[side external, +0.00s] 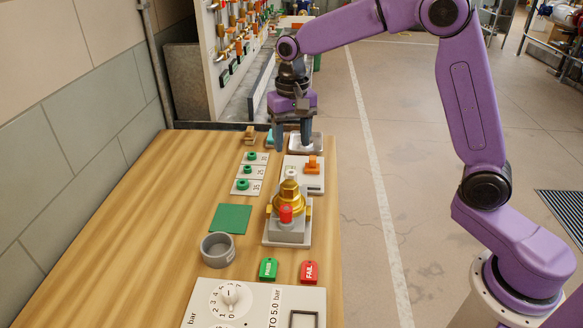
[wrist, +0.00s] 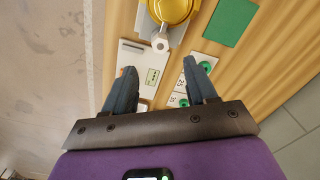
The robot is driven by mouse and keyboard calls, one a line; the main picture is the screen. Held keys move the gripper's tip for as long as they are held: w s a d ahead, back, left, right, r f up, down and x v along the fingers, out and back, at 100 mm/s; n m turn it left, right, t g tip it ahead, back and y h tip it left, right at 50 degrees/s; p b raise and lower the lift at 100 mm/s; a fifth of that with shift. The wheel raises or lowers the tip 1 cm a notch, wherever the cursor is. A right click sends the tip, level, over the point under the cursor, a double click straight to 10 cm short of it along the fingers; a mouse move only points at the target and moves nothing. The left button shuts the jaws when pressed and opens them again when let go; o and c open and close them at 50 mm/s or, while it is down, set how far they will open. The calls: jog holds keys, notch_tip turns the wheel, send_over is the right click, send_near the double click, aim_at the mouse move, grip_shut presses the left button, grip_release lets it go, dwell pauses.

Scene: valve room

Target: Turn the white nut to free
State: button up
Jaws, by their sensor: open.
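The brass valve (side external: 289,195) stands on a grey base (side external: 287,230) on the wooden bench, with a red cap (side external: 285,213) facing the side camera. A white nut (side external: 291,173) shows at the valve's far end. In the wrist view the white nut (wrist: 160,43) sits just beyond my fingertips, next to the brass valve body (wrist: 172,10). My gripper (side external: 292,145) points down, open and empty, behind the valve and above the bench. In the wrist view my gripper (wrist: 161,66) has its fingers wide apart, not touching the nut. The nut's marking is too small to read.
A white plate with an orange handle (side external: 312,164) lies right behind the valve. Cards with green knobs (side external: 246,172), a green mat (side external: 229,219), a grey ring cup (side external: 217,249), and PASS (side external: 268,269) and FAIL (side external: 309,272) tags lie around. The bench's left side is clear.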

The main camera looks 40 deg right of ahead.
aim_at(292, 173)
notch_tip(292, 173, down, 9)
jog(key=shift+r, duration=0.2)
dwell(0.3)
jog(key=c, duration=1.1)
